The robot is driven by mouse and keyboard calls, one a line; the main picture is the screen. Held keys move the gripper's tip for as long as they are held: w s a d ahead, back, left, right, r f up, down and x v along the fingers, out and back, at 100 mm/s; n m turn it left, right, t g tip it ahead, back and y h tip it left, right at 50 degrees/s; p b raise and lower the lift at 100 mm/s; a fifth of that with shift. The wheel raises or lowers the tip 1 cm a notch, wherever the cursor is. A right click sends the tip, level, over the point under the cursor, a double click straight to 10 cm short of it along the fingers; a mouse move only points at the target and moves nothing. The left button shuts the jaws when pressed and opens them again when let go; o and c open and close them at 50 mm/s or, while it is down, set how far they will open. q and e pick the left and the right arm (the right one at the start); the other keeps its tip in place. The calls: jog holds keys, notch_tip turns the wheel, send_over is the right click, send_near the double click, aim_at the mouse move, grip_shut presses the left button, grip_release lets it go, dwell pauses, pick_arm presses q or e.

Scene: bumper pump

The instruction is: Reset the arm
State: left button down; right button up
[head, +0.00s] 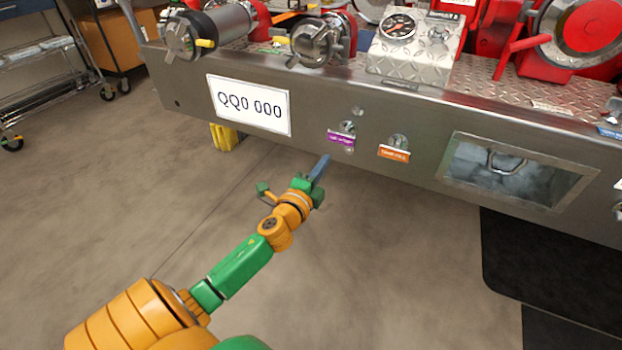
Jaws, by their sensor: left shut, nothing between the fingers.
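My left arm (240,268), green and orange, reaches up from the lower left over the floor. My left gripper (322,166) is shut and empty, with its blue-grey fingers together. I cannot tell the exact gap, but no contact shows. My right gripper is not in view.
The metal bumper (330,110) crosses the view with a QQ0 000 plate (249,105), an orange label (394,152) and a recessed window (515,170). Red valves and a gauge (398,27) stand on top. A wire cart (40,75) is at left. Floor in front is clear.

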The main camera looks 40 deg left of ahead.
pick_arm(q)
jog(key=v, duration=0.6)
jog(key=s+d+f+n+g+h, duration=0.1)
jog(key=s+f+n+g, duration=0.25)
jog(key=f, duration=0.85)
jog(key=s+d+f+n+g, duration=0.1)
jog(key=s+f+n+g, duration=0.25)
jog(key=f, duration=0.75)
jog(key=s+d+f+n+g+h, duration=0.1)
jog(key=s+d+f+n+g, duration=0.25)
jog(key=s+f, duration=0.65)
jog(key=s+d+f+n+g+h, duration=0.25)
jog(key=s+d+f+g, duration=0.25)
jog(key=s+f, duration=0.5)
jog(key=s+d+r+p, duration=0.1)
jog(key=s+r+p, duration=0.3)
jog(key=r+p, duration=1)
jog(key=s+d+r+g+p, duration=0.1)
jog(key=s+r+p, duration=0.3)
jog(key=r+p, duration=1.1)
jog(key=shift+r+p, duration=0.3)
jog(key=shift+r, duration=0.1)
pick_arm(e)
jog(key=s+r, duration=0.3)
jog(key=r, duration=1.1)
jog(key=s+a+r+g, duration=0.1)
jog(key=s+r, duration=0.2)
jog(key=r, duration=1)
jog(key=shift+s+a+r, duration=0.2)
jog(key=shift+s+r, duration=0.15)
